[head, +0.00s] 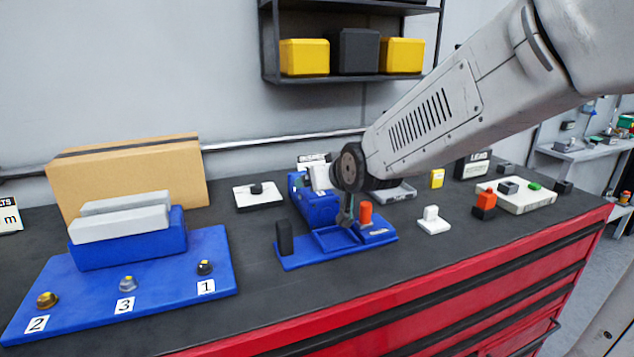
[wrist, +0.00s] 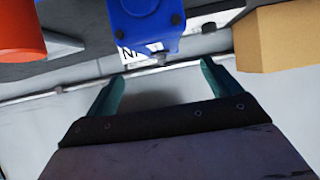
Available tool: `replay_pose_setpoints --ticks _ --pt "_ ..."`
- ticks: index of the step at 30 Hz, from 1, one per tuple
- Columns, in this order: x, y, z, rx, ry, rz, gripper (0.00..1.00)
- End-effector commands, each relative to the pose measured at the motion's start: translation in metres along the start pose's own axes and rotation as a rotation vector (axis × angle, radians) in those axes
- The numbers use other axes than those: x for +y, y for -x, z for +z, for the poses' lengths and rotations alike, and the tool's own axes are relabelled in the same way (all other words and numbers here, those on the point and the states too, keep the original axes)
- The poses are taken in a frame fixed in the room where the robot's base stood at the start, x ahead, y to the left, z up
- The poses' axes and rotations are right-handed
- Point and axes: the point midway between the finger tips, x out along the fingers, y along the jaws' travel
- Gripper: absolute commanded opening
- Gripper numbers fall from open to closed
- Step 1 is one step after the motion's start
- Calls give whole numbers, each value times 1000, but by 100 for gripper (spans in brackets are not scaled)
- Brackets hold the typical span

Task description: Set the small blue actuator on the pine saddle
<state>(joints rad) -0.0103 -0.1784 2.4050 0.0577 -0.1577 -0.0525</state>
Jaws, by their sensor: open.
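A small blue block-shaped body (head: 314,203), which looks like the small blue actuator, stands behind the blue base plate (head: 296,261) in the middle of the bench. Its blue end (wrist: 147,22) with dark bolts also shows at the top of the wrist view. My gripper (head: 345,215) hangs above the blue plate, in front of the blue body and beside the orange cylinder (head: 365,212). In the wrist view its two teal fingers (wrist: 162,72) are spread with nothing held between them. I cannot pick out a pine saddle; my gripper and wrist hide part of the middle.
A black post (head: 284,237) stands on the plate's left. At left are a cardboard box (head: 130,180) and a larger blue plate (head: 75,322) with numbered knobs. A white block (head: 433,222) and pale tray (head: 520,200) are at right. The front edge is fairly clear.

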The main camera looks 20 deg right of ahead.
Motion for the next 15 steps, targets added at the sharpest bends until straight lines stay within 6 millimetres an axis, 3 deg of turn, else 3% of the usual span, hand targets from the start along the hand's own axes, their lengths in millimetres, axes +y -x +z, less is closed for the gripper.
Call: replay_pose_setpoints --ticks 6,15 --pt "0 25 0 0 0 0 90" --pt "-1 40 7 -42 0 -5 90"
